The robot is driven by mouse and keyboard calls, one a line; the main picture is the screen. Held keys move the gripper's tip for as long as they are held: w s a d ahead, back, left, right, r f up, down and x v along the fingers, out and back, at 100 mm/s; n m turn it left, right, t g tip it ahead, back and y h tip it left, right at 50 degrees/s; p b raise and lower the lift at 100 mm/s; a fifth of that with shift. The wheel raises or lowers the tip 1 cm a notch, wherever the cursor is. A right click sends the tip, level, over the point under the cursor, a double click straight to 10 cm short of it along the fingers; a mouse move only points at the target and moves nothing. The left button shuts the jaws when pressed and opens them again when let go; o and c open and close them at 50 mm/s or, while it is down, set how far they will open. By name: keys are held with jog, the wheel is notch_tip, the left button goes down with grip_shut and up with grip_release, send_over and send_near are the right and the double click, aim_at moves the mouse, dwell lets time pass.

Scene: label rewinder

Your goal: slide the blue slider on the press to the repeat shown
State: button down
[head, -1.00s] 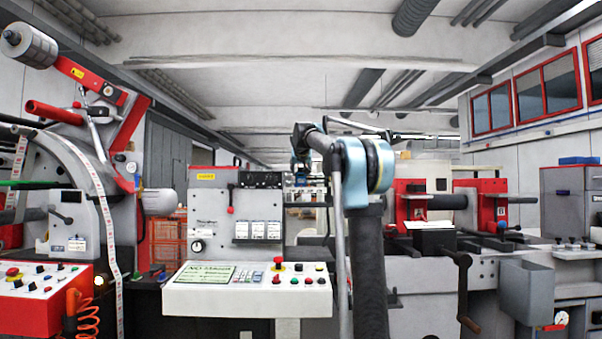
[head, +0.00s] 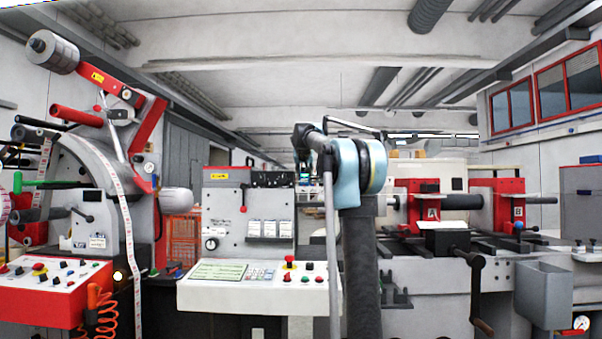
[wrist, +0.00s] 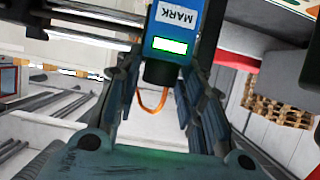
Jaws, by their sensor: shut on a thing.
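In the wrist view the blue slider (wrist: 172,34) is a blue block with a white MARK label, a lit green window and a dark lower end. It sits beside metal rods (wrist: 85,22). My gripper (wrist: 158,78) has its two dark fingers on either side of the dark lower end and is shut on it. An orange cable loops below, between the fingers. In the head view the gripper and slider are hidden behind my arm. The console screen (head: 219,271) is lit green, but its text is too small to read.
A grey press console (head: 260,288) with buttons stands in the middle. A red control box (head: 55,292) and a rewinding machine with a label web (head: 122,205) stand left. At right are red stands (head: 425,206), a crank (head: 477,290) and a grey bin (head: 544,293).

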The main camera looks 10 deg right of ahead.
jog(key=shift+a, duration=0.1)
jog(key=c, duration=1.2)
grip_release()
jog(key=v, duration=1.2)
jog(key=shift+f, duration=0.15)
jog(key=s+d+f+g, duration=0.3)
jog(key=s+f, duration=0.9)
jog(key=f, duration=0.2)
jog(key=s+d+f+g, duration=0.3)
jog(key=s+f, duration=1)
jog(key=f, duration=0.2)
jog(key=s+a+f+n+g+y, duration=0.1)
jog(key=s+f+g, duration=0.1)
jog(key=s+f, duration=1.2)
jog(key=s+a+f+n+g+y, duration=0.1)
jog(key=s+f+g, duration=0.2)
jog(key=s+f, duration=1.2)
notch_tip(320, 180, down, 5)
jog(key=shift+s+a+r, duration=0.1)
jog(key=shift+s+a, duration=0.2)
jog(key=shift+a, duration=0.05)
